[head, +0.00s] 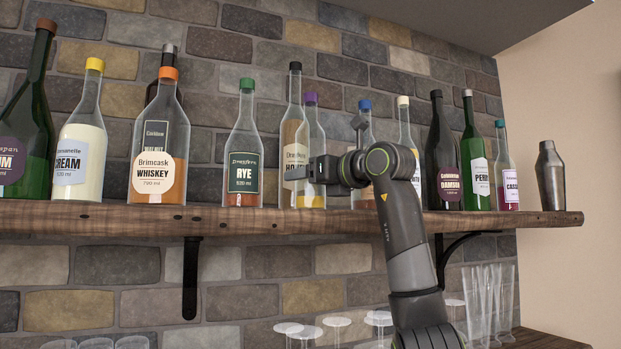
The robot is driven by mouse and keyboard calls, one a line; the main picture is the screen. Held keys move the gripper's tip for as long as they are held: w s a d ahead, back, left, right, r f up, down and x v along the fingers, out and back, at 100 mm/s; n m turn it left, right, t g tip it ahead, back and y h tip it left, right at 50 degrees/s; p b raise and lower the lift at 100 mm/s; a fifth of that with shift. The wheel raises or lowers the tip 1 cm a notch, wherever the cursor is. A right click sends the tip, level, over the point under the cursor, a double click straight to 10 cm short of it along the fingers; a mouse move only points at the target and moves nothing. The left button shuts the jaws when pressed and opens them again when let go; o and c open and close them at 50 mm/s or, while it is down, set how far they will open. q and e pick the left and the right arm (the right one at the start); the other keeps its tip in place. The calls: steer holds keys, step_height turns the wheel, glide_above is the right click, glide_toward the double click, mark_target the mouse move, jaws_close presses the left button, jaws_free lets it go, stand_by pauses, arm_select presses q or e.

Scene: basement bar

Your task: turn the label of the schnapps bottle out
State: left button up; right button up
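No label that I can read says schnapps. A clear bottle with a purple cap (312,118) and yellowish contents stands upright on the wooden shelf (255,221), with no readable label facing me. My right gripper (297,173) is at mid-height in front of this bottle, pointing left, and covers part of it. Its fingers are small and seen from the side, so I cannot tell whether they are apart or whether they touch the bottle. A blue-capped bottle (364,122) stands just right of it, partly hidden by my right arm. My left gripper is not in view.
More bottles line the shelf, including whiskey (155,170) and damson (447,180). A metal shaker (550,178) stands at the right end. Glasses (480,300) stand below.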

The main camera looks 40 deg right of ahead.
steer(key=shift+m+h, duration=1.5)
steer(key=shift+h, duration=0.8)
steer(key=o, duration=0.6)
steer(key=shift+n+y, duration=0.7)
steer(key=shift+y, duration=0.4)
steer(key=shift+s+d+n+y, duration=0.15)
steer(key=shift+n+y, duration=0.65)
steer(key=shift+y, duration=0.4)
steer(key=shift+a, duration=0.25)
